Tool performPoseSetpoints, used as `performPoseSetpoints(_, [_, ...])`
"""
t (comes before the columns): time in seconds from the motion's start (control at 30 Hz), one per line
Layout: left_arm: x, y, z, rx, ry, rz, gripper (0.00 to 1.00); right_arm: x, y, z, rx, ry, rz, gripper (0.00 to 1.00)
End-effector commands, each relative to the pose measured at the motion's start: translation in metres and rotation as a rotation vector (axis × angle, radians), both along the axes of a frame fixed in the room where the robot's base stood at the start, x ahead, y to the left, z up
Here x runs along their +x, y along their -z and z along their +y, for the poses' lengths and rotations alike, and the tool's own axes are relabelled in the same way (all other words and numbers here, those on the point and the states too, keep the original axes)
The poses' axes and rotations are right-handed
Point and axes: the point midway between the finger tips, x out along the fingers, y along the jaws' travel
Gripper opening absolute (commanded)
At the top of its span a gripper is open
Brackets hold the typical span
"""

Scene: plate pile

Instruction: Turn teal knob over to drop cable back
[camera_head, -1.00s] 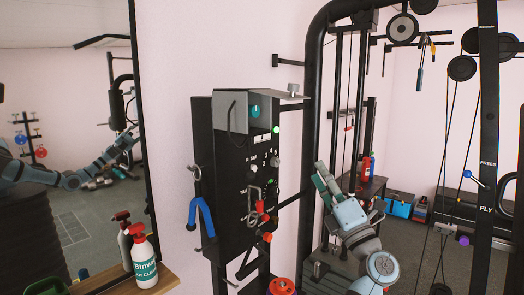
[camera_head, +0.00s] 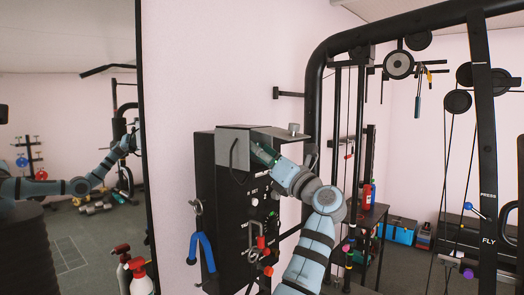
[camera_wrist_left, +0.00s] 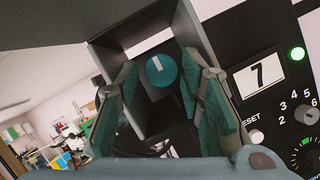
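The teal knob (camera_wrist_left: 161,70) is a round cap with a short white mark, set inside an open grey metal hood (camera_head: 236,150) on the black control box (camera_head: 205,185). In the left wrist view it lies between the two teal finger pads of my left gripper (camera_wrist_left: 163,88). The fingers are spread, with a gap on each side of the knob. In the head view my left gripper (camera_head: 262,153) reaches under the hood from the right and hides the knob. I cannot make out the cable that belongs to the knob. My right gripper is not in view.
The box face carries a display reading 7 (camera_wrist_left: 261,74), a lit green lamp (camera_wrist_left: 297,53), a reset button and a numbered dial. A blue handle (camera_head: 201,248) hangs on the box's left. Black gym frame tubing (camera_head: 312,100) stands right. A mirror (camera_head: 70,150) is at left.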

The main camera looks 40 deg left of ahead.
Motion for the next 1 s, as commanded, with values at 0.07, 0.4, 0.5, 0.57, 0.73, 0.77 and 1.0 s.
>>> performPoseSetpoints(0.07, [0.0,0.001,0.0,0.0,0.0,0.0,0.35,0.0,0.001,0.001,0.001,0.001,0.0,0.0])
performPoseSetpoints(0.4, [0.0,0.001,-0.001,0.0,0.0,0.001,0.0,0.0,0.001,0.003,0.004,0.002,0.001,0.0])
performPoseSetpoints(0.5, [0.0,0.001,-0.001,0.0,0.0,0.006,0.0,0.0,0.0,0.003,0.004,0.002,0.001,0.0])
performPoseSetpoints(0.57, [0.0,0.0,-0.001,0.0,-0.001,0.014,0.0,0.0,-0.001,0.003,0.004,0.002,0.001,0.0])
performPoseSetpoints(0.73, [-0.001,-0.001,-0.001,-0.002,-0.002,0.069,0.0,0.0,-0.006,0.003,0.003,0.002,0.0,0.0])
performPoseSetpoints(0.77, [-0.001,-0.001,-0.001,-0.002,-0.001,0.084,0.0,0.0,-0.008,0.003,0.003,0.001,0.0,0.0])
performPoseSetpoints(1.0, [-0.002,-0.004,-0.001,-0.006,-0.001,0.247,0.0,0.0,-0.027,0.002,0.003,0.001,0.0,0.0])
